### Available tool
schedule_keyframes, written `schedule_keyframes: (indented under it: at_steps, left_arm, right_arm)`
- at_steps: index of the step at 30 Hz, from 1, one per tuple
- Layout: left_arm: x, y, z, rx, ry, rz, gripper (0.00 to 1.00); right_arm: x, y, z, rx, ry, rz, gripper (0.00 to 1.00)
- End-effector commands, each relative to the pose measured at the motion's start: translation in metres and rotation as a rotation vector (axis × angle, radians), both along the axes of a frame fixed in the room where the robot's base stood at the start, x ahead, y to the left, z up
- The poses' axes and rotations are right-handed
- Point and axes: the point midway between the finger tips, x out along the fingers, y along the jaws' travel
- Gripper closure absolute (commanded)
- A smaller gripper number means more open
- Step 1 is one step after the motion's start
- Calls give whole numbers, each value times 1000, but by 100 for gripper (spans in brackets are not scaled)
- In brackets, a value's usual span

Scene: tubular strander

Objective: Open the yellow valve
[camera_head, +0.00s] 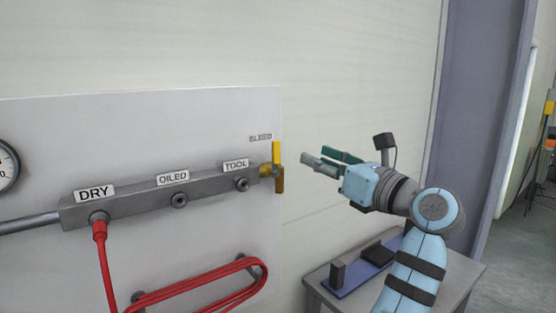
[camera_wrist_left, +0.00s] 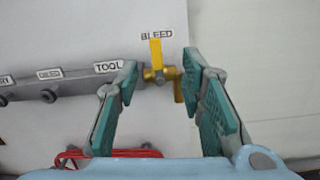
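The yellow valve (camera_head: 277,153) sits at the right end of the grey manifold, with its flat yellow handle pointing up. In the left wrist view the handle (camera_wrist_left: 155,52) stands upright below the BLEED label, above a brass body (camera_wrist_left: 160,75) with a downward outlet at its right. My left gripper (camera_head: 318,157) is to the right of the valve in the head view, apart from it. In the wrist view its two green-padded fingers (camera_wrist_left: 160,66) are spread, with the valve showing between and beyond their tips. Nothing is held. My right gripper is not in view.
The grey manifold (camera_head: 150,199) carries DRY, OILED and TOOL ports on a pale wall panel. A red hose (camera_head: 102,260) hangs from DRY, and a coiled red hose (camera_head: 190,286) is below. A small table (camera_head: 455,272) with a blue tray stands at lower right.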

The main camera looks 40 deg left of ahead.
Motion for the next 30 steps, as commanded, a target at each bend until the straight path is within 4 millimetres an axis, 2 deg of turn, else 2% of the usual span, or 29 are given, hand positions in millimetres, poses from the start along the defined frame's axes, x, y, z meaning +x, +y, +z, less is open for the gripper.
schedule_keyframes:
  at_steps: [2,5,8,15,18,24,30]
  left_arm:
    - [-8,-1,9,-94,-77,-19,64]
    - [-6,10,12,-121,-93,-21,64]
    - [0,32,13,-116,-91,-19,64]
    - [20,98,14,-112,-87,-18,64]
    - [26,117,13,-112,-85,-19,64]
    - [32,134,11,-113,-85,-21,64]
    - [32,135,10,-113,-85,-21,64]
  right_arm:
    - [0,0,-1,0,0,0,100]
    - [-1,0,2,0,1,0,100]
    - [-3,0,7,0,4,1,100]
    - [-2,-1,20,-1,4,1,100]
    - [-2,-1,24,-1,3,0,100]
    - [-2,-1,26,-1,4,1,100]
    - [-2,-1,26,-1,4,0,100]
